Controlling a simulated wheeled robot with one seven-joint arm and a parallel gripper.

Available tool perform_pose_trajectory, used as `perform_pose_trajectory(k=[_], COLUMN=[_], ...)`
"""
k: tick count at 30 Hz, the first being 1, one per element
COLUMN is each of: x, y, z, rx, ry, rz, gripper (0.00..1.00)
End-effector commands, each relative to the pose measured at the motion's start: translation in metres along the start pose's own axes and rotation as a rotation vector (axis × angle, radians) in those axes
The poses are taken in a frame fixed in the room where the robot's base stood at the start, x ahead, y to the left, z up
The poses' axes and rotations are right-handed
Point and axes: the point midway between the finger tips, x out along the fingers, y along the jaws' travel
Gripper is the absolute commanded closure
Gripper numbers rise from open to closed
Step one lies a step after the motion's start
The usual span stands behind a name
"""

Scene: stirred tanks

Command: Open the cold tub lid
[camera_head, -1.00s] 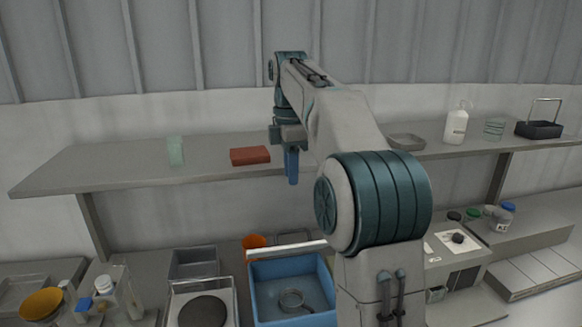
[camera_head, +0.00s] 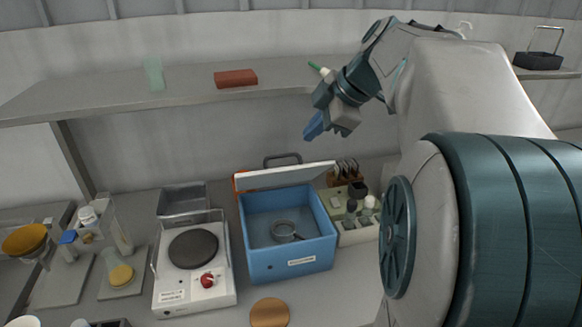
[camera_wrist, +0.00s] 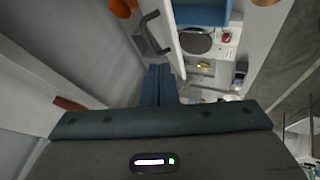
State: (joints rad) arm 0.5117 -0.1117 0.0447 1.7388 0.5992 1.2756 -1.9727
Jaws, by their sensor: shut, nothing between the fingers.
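The blue tub (camera_head: 290,262) stands on the bench with a label on its front. Its white lid (camera_head: 285,176) is raised along the tub's back edge and tilted, so the inside shows. A round grey ring-shaped thing (camera_head: 284,231) lies in the tub. My gripper (camera_head: 311,130) is above and behind the lid, apart from it, with its blue fingers pointing down and left. In the wrist view the fingers (camera_wrist: 160,84) are together with nothing between them. Part of the blue tub (camera_wrist: 200,13) shows at the top of that view.
A hotplate (camera_head: 194,252) stands left of the tub and a grey tray (camera_head: 183,200) behind it. A rack with bottles (camera_head: 352,212) is to the right.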

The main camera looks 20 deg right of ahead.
Motion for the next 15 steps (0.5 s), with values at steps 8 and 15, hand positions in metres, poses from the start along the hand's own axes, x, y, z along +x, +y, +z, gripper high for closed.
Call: perform_pose_trajectory(k=[8,15], x=[0.008,0.049], y=[-0.008,-0.005], z=[0.008,0.007], rx=[0.025,0.026], ry=[0.024,0.023], rz=[0.079,0.074], gripper=[1.00,1.00])
